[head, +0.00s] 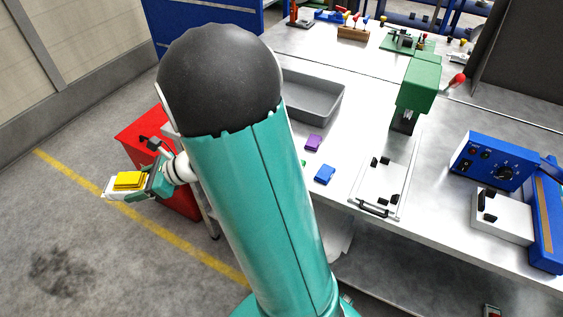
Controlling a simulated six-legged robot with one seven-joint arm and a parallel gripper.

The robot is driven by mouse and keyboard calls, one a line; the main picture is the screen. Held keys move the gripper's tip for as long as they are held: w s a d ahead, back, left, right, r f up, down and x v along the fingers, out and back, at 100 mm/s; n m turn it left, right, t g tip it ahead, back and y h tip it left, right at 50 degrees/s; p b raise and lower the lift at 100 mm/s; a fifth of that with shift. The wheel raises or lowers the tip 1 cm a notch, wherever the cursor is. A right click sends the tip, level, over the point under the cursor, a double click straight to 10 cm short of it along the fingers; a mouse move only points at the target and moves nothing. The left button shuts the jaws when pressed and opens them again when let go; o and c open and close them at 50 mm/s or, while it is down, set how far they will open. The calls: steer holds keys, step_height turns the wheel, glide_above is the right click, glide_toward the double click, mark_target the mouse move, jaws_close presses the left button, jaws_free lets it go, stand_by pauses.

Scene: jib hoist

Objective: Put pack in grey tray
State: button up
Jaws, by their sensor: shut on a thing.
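My gripper (134,187) is at the left of the head view, out beyond the table's left edge and over the floor side. It is shut on a yellow pack (129,180), which shows bright yellow on top with a pale part around and below it. The fingers are partly hidden by the pack and wrist. The grey tray (322,108) stands on the table behind my arm. It is an open rectangular box, and the part of its inside that shows is empty. Its left end is hidden by my arm. The gripper and pack are well apart from it, to its left.
A purple block (313,143) and a blue block (325,174) lie on the table in front of the tray. A green press (416,88) and a white plate with a handle (384,185) are to the right. A red cabinet (143,135) stands behind my gripper.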

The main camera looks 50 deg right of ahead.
steer(key=s+d+f+n+g, duration=0.2)
steer(key=s+d+n+g, duration=0.2)
steer(key=s+n+g, duration=0.3)
steer(key=s+d+f+n+g, duration=0.1)
steer(key=s+d+n+g, duration=0.4)
steer(key=s, duration=0.5)
steer(key=s+d+f+n+g, duration=0.2)
steer(key=s+d+n+g, duration=0.1)
steer(key=s+n+g, duration=0.45)
steer(key=s+d+r+n+g+h, duration=0.2)
steer(key=s+d+r+n+h, duration=0.35)
steer(key=s+d, duration=0.45)
steer(key=s+d+r+n+g+h, duration=0.1)
steer(key=s+d+r+n+h, duration=0.55)
steer(key=d, duration=0.55)
steer(key=m, duration=0.2)
glide_above(377, 179)
steer(key=f, duration=0.9)
steer(key=shift+a, duration=0.4)
steer(key=shift+d+f, duration=0.3)
steer(key=shift+f, duration=0.1)
steer(key=shift+d+f, duration=0.1)
steer(key=shift+f, duration=1.45)
steer(key=shift+f, duration=0.15)
